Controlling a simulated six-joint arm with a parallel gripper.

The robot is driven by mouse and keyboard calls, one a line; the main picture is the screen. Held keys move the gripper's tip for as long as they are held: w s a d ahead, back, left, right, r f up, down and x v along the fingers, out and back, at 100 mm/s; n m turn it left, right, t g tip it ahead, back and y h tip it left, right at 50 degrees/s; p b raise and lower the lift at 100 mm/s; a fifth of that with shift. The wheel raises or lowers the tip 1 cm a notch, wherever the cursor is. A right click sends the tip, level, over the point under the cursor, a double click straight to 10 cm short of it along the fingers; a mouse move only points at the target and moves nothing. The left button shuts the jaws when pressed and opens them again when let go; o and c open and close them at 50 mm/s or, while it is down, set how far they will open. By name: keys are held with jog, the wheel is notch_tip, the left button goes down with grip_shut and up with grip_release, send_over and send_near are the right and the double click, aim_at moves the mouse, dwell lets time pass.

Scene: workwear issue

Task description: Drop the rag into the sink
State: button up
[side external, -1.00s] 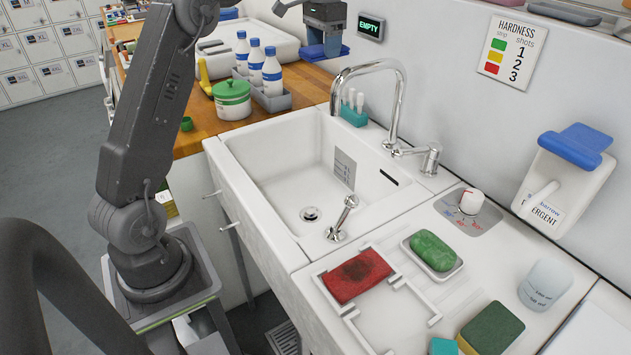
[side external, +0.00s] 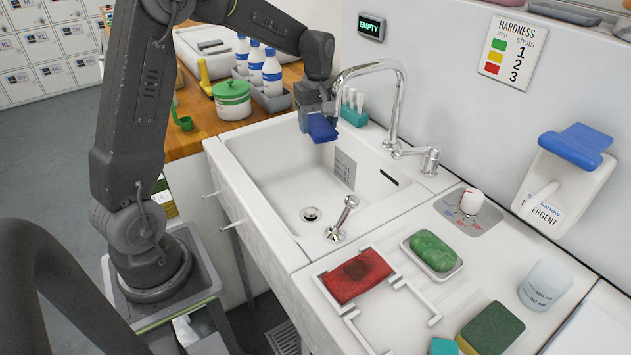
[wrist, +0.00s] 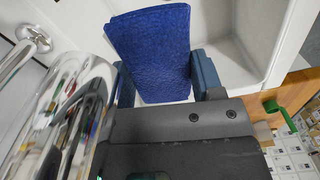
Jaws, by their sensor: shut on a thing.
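My gripper (wrist: 163,80) is shut on a blue rag (wrist: 150,45), which lies between its two blue fingers in the wrist view. In the side external view the blue rag (side external: 322,128) hangs from my gripper (side external: 312,112) over the back left part of the sink. The white rectangular sink (side external: 250,170) is empty, with a round drain in its floor. The rag is above the basin, close to the back wall's rim; its exact height is hard to tell. A red cloth (side external: 357,276) with a dark stain lies in a white tray right of the sink.
A chrome tap (side external: 398,95) arches over the sink's back edge, close to my gripper; its shiny spout fills the left of the wrist view. A teal brush holder (side external: 354,115), green pot (side external: 232,100) and white bottles (side external: 272,72) stand nearby. The basin is clear.

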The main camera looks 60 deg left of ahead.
jog(key=shift+s+d+f+n, duration=0.25)
jog(key=shift+s+f+n, duration=0.1)
jog(key=shift+f+n, duration=0.2)
jog(key=shift+s+d+f+n, duration=0.3)
jog(key=shift+f+n, duration=0.15)
jog(key=shift+n, duration=0.1)
jog(key=shift+f, duration=2.95)
jog(key=o, duration=1)
notch_tip(320, 180, up, 13)
jog(key=shift+r, duration=0.45)
